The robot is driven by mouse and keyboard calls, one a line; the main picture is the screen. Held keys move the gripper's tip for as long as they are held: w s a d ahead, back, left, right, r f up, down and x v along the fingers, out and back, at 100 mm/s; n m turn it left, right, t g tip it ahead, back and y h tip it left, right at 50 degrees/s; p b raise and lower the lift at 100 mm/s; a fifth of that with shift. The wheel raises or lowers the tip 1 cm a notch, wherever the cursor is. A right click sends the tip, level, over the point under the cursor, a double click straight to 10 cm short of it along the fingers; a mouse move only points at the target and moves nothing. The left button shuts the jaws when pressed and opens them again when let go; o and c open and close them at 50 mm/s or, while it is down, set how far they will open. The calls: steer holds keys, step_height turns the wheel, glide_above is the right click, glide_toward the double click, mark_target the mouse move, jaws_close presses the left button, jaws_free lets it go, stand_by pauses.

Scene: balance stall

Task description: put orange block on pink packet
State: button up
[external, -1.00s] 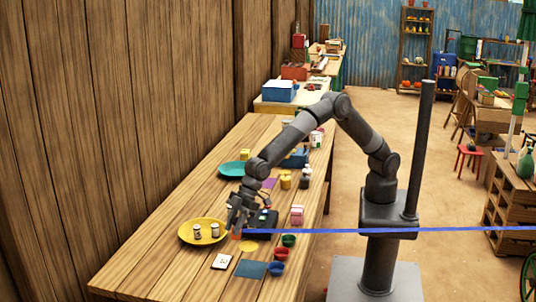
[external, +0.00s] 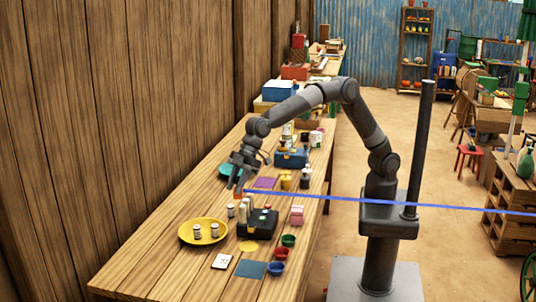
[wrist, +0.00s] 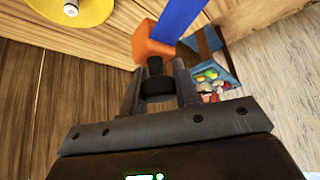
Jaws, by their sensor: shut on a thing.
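My gripper (external: 238,176) is shut on the black knob of the orange block (external: 238,193) and holds it above the table. In the wrist view the orange block (wrist: 153,45) sits just beyond my fingertips (wrist: 158,88), with the knob between them. A long blue strip (wrist: 182,20) runs out from the block; in the external view it stretches far to the right.
A yellow plate (external: 186,238) holds two small jars. Green (external: 289,240) and red bowls sit near the packet.

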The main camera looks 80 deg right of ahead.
steer(key=s+d+n+g, duration=0.2)
steer(key=s+d+n, duration=0.15)
steer(key=d, duration=1.95)
steer(key=s+d+n+g, duration=0.2)
steer(key=s+d+n, duration=0.1)
steer(key=s+d, duration=1.15)
glide_above(297, 209)
steer(key=shift+y, duration=0.4)
step_height(297, 209, down, 12)
steer(key=shift+f, duration=2.1)
